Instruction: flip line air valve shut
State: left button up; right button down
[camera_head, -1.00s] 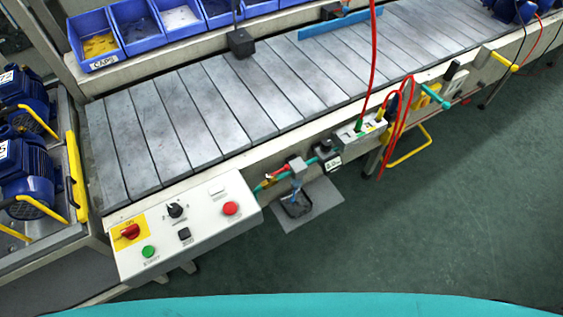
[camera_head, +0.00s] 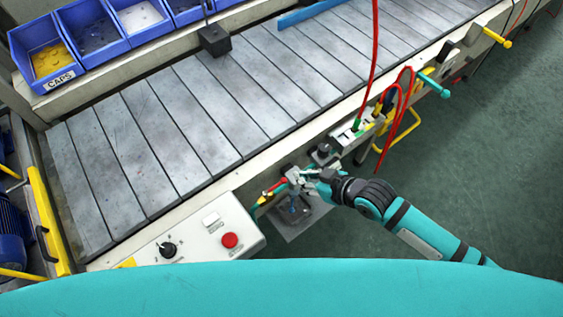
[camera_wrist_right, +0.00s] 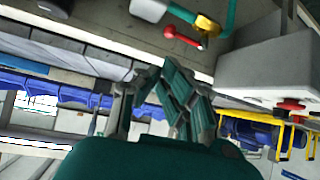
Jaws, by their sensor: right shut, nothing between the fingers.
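The line air valve shows in the right wrist view as a brass-yellow body (camera_wrist_right: 207,25) on a teal pipe, with a red lever (camera_wrist_right: 184,37) that reaches left from it. In the head view the red lever (camera_head: 277,184) is small, just left of my right gripper, at the conveyor's front side. My right gripper (camera_head: 305,178) is shut and empty beside the grey air unit. In the wrist view my fingers (camera_wrist_right: 160,85) lie below the lever in the picture, with a gap between. I cannot tell from the head view whether anything touches. My left gripper is out of view.
The grey control box (camera_head: 195,240) with a red button (camera_head: 229,240) stands left of the valve. A socket box (camera_head: 350,132) with red hoses (camera_head: 398,95) is to the right. The slatted conveyor (camera_head: 200,110) runs behind. Green floor in front is free.

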aim_at(275, 187)
jog(key=x, duration=0.9)
jog(key=shift+a+r, duration=0.1)
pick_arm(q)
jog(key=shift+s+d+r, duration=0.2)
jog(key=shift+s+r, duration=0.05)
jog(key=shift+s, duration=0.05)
pick_arm(e)
jog(key=shift+w+a+f, duration=0.25)
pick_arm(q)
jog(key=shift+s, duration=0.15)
pick_arm(e)
jog(key=shift+w, duration=0.1)
